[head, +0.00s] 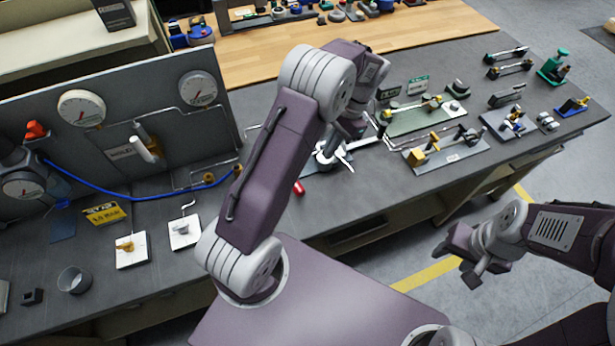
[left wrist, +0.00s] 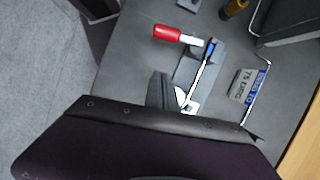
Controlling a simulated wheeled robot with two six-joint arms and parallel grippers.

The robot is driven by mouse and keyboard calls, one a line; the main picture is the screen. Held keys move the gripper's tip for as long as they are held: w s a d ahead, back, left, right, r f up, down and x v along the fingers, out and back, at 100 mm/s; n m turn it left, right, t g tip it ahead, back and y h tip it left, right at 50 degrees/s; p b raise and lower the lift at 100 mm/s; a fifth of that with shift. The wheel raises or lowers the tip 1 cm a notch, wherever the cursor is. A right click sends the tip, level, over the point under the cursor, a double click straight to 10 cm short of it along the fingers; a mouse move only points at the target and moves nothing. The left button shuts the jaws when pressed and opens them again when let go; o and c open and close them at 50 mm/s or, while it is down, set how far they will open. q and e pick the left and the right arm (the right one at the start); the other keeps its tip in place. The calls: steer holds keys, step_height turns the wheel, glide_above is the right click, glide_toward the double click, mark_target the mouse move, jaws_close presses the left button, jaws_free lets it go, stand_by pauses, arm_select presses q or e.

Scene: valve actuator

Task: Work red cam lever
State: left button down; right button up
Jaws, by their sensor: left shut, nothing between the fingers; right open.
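The red cam lever handle (left wrist: 167,33) shows in the left wrist view, on a pale shaft that runs right toward a grey base plate (left wrist: 188,66) with a blue part. In the head view only the red end of the lever (head: 299,188) shows beside my left arm. My left gripper (left wrist: 160,82) is shut and empty, below the red handle in the wrist view and apart from it. In the head view my left gripper (head: 328,156) is over the bench, partly hidden by my arm. My right gripper (head: 468,262) is open and empty, off the bench's front edge.
A label block (left wrist: 246,88) stands right of the lever base. Gauges (head: 82,107) and a blue hose (head: 130,197) are on the left panel. Several fixtures, including a green-based one (head: 412,118), stand to the right. Floor is free around my right gripper.

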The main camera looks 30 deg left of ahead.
arm_select(q)
steer(key=p+x, duration=0.1)
steer(key=x, duration=0.7)
steer(key=shift+s+f, duration=0.1)
steer(key=shift+f, duration=0.25)
steer(key=shift+s+a+f+p, duration=0.1)
steer(key=shift+s+a+p, duration=0.25)
steer(key=shift+s+p, duration=0.15)
steer(key=shift+s+a+p, duration=0.3)
steer(key=shift+s+p, duration=0.05)
steer(key=shift+s, duration=0.2)
steer(key=shift+s+a+f, duration=0.15)
steer(key=shift+s+a, duration=0.15)
steer(key=shift+s, duration=0.4)
arm_select(e)
steer(key=shift+w+d+r, duration=0.1)
steer(key=shift+r, duration=0.65)
steer(key=shift+w+d+r, duration=0.1)
steer(key=shift+r, duration=0.65)
arm_select(q)
steer(key=shift+a, duration=0.1)
arm_select(e)
steer(key=shift+a, duration=0.1)
